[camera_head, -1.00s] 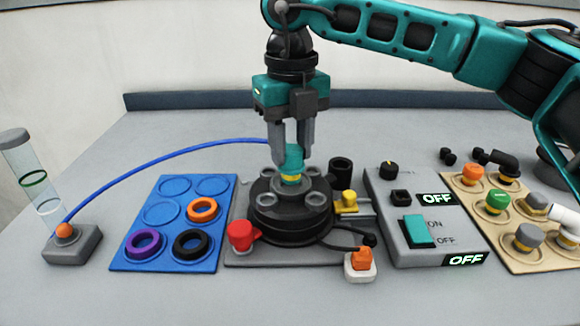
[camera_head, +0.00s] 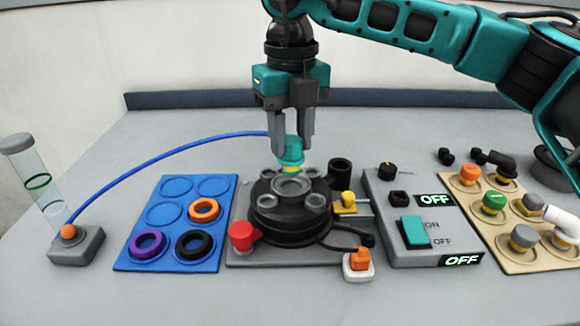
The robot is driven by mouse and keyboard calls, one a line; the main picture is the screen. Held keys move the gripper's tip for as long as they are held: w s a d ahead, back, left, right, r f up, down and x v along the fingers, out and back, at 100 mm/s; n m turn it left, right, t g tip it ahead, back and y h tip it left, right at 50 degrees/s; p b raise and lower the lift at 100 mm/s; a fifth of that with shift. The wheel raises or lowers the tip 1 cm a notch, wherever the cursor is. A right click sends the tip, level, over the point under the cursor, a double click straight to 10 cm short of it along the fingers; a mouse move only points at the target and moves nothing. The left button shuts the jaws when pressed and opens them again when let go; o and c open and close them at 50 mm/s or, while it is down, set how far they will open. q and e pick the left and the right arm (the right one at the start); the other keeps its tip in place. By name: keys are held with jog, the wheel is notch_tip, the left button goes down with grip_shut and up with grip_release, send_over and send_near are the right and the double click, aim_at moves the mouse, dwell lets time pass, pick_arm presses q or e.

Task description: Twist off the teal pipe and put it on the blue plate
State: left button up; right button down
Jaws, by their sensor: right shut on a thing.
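The teal pipe (camera_head: 291,150) is a short teal piece with a yellow lower end. My right gripper (camera_head: 292,142) is shut on it, pointing down, and holds it just above the grey ring socket (camera_head: 291,187) on top of the black round base. The pipe's lower end appears clear of the socket. A blue hose (camera_head: 165,166) runs from the pipe area to a grey block at the left. The blue plate (camera_head: 150,220) lies left of the base, with several round recesses. It bears an orange ring, a purple ring and a black ring. My left gripper is not in view.
A clear tube (camera_head: 35,180) stands tilted at the far left. A red knob (camera_head: 242,236) and yellow fitting (camera_head: 348,200) flank the base. Right of it are a switch box (camera_head: 420,200) reading OFF and a tan board (camera_head: 510,250) with several fittings.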

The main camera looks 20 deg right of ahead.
aim_at(290, 140)
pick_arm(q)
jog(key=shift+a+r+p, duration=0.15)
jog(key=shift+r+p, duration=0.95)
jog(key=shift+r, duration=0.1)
pick_arm(e)
jog(key=shift+r, duration=1.75)
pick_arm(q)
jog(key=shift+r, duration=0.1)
